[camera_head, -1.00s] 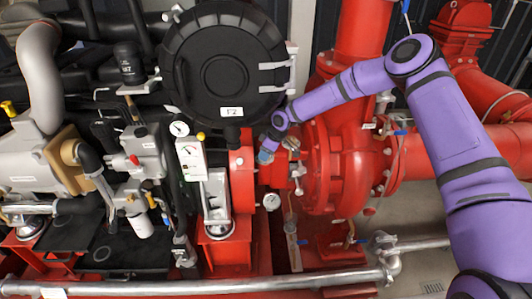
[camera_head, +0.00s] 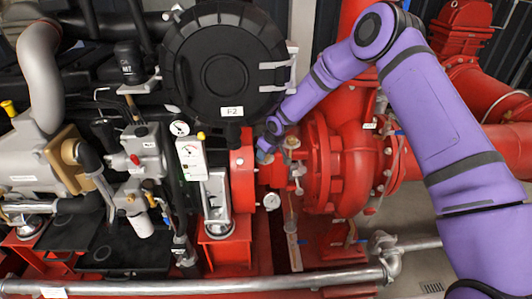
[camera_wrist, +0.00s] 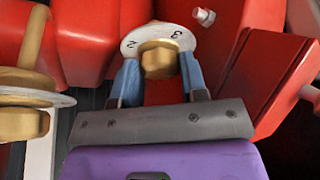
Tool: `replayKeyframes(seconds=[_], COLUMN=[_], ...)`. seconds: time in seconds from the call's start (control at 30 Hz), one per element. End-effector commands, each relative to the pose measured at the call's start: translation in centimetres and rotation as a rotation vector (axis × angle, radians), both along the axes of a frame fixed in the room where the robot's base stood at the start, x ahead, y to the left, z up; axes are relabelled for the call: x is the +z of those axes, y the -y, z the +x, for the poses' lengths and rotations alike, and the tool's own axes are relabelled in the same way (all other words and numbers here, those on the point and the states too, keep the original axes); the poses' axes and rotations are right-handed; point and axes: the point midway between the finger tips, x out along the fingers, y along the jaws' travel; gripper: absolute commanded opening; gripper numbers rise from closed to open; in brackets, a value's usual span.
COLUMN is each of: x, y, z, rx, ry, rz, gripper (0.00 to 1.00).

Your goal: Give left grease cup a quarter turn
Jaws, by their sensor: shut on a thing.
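The grease cup in my gripper is a brass cap (camera_wrist: 160,60) with a white numbered dial behind it (camera_wrist: 150,36) that shows 2 and 3. In the wrist view my gripper (camera_wrist: 160,74) has its two blue fingers on either side of the brass cap, shut on it. In the head view my gripper (camera_head: 263,155) is at the red bearing housing between the black round cover and the pump; the cup there is mostly hidden by it. A second brass cup with a white dial (camera_wrist: 30,95) stands to the left in the wrist view.
The red pump casing (camera_head: 325,165) is right of my gripper. The black round cover (camera_head: 222,72) is up and left. A grey pipe rail (camera_head: 200,287) crosses the front. Red blocks and a bolt (camera_wrist: 204,17) are close around my fingers.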

Motion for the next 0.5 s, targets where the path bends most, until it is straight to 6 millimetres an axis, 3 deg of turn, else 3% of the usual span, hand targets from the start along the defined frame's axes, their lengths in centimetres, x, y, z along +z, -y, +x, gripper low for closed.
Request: replayKeyframes(seconds=[0.27,0.3,0.4,0.5], x=[0.04,0.04,0.03,0.02], y=[0.02,0.03,0.03,0.03], z=[0.05,0.04,0.04,0.03], rx=[0.0,0.0,0.001,0.001], ry=[0.001,0.001,0.001,0.0], rz=[0.0,0.0,-0.001,0.0], gripper=[0.16,0.47,0.65,0.65])
